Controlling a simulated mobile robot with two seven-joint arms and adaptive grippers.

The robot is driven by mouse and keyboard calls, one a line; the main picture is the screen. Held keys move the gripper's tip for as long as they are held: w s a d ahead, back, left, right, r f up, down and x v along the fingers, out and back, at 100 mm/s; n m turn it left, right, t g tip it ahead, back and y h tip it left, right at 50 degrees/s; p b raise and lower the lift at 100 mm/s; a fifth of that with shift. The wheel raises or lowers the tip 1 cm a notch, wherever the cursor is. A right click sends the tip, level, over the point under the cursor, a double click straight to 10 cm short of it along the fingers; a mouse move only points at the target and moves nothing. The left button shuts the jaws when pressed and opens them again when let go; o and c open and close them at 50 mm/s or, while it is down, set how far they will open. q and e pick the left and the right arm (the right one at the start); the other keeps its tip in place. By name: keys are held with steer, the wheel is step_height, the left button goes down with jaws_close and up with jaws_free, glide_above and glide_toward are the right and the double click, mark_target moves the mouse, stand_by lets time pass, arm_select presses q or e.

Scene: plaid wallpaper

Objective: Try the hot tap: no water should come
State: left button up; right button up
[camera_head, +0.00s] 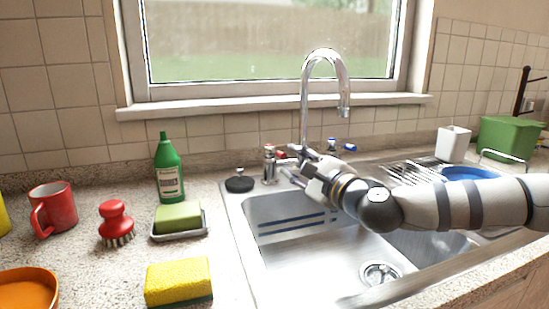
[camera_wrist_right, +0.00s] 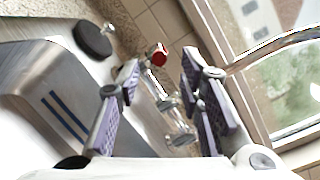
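The chrome swan-neck tap (camera_head: 325,55) stands behind the sink, and no water shows at its spout. A red-marked handle (camera_head: 281,155) is at the left of its base and a blue-marked one (camera_head: 349,147) at the right. My right gripper (camera_head: 291,171) reaches in from the right over the basin, near the red-marked side. In the right wrist view, my right gripper (camera_wrist_right: 160,75) is open, its purple-padded fingers apart. A red-ended chrome handle (camera_wrist_right: 159,54) shows in the gap between them; I cannot tell whether they touch it. My left gripper is not in view.
The steel sink (camera_head: 262,240) lies below my right arm. A black stopper (camera_head: 239,184) is on its rim. A green bottle (camera_head: 168,170), green sponge (camera_head: 178,216), red brush (camera_head: 115,220), red mug (camera_head: 53,209) and yellow sponge (camera_head: 178,280) stand left.

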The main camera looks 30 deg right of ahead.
mark_target(285, 158)
steer(key=w, duration=0.3)
steer(key=w+b, duration=0.1)
steer(key=w, duration=0.1)
steer(key=shift+w+d+f, duration=0.1)
steer(key=shift+w+f, duration=0.15)
steer(key=shift+f, duration=0.05)
steer(key=shift+w+r, duration=0.25)
steer(key=shift+w, duration=0.25)
jaws_close()
